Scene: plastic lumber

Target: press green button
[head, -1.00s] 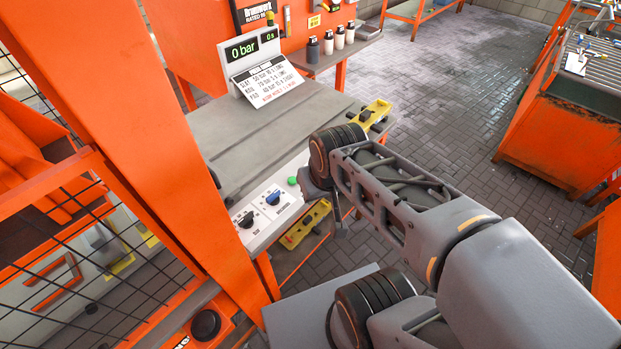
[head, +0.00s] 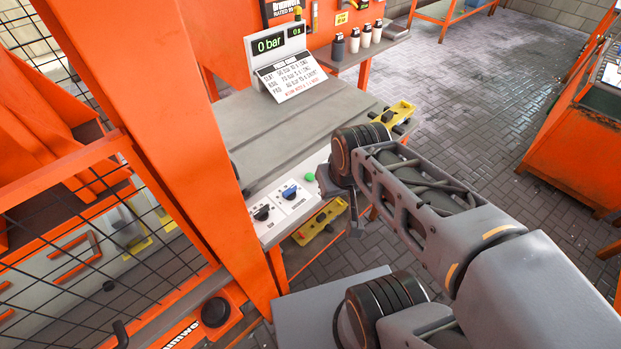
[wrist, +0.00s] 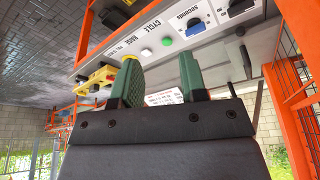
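The green button (head: 309,177) is a small round cap on the white control panel (head: 268,222), right of the blue knob. In the head view my wrist is just right of the button, and the fingers are not clear there. I cannot tell the exact distance from fingertips to button; no contact shows.
A blue knob (head: 289,190) and a black knob (head: 263,213) sit on the same panel. A tall orange post (head: 170,110) stands close to its left. A yellow part (head: 322,222) lies below the panel, another yellow part (head: 398,114) behind my wrist. A display (head: 268,43) reads 0 bar.

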